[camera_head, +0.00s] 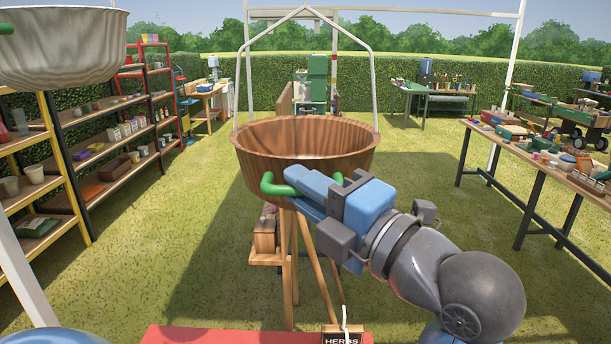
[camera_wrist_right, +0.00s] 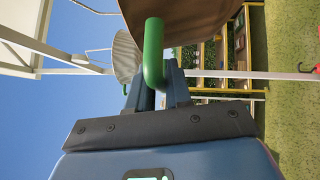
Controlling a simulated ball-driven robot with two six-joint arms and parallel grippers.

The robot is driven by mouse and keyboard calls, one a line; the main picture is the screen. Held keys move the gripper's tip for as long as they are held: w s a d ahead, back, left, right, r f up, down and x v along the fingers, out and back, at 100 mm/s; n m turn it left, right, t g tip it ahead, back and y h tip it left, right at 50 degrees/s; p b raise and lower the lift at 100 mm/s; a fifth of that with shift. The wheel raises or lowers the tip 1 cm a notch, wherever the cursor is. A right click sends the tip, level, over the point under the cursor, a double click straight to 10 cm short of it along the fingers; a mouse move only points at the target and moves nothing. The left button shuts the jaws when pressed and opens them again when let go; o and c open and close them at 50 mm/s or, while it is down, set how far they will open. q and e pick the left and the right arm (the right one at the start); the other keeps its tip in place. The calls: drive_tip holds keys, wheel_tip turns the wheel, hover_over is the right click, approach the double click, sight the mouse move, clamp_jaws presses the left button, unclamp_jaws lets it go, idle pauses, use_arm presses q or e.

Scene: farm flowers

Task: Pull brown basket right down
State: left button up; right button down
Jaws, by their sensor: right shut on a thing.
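The brown basket (camera_head: 315,140) hangs from a white hanger frame in the middle of the head view. A green handle (camera_head: 268,184) sticks out from its near left side. My right gripper (camera_head: 290,185) is shut on this handle, in front of the basket. In the right wrist view the green handle (camera_wrist_right: 153,55) sits between the blue fingers (camera_wrist_right: 160,85), with the brown basket (camera_wrist_right: 185,18) just beyond it. My left gripper is not in view.
A grey-white basket (camera_head: 62,45) hangs at the upper left. Shelves (camera_head: 100,150) stand on the left and a loaded table (camera_head: 545,165) on the right. A wooden stand (camera_head: 300,260) and a HERBS sign (camera_head: 342,338) are below the brown basket. Grass lies open between.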

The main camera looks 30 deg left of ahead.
wheel_tip(320, 180, down, 31)
drive_tip(key=b, duration=2.1)
drive_tip(key=shift+b, duration=0.35)
drive_tip(key=shift+a+f, duration=0.1)
drive_tip(key=shift+f, duration=0.05)
drive_tip(key=c, duration=1.3)
unclamp_jaws()
drive_tip(key=shift+o, duration=0.7)
drive_tip(key=shift+r, duration=0.2)
drive_tip(key=shift+d, duration=0.2)
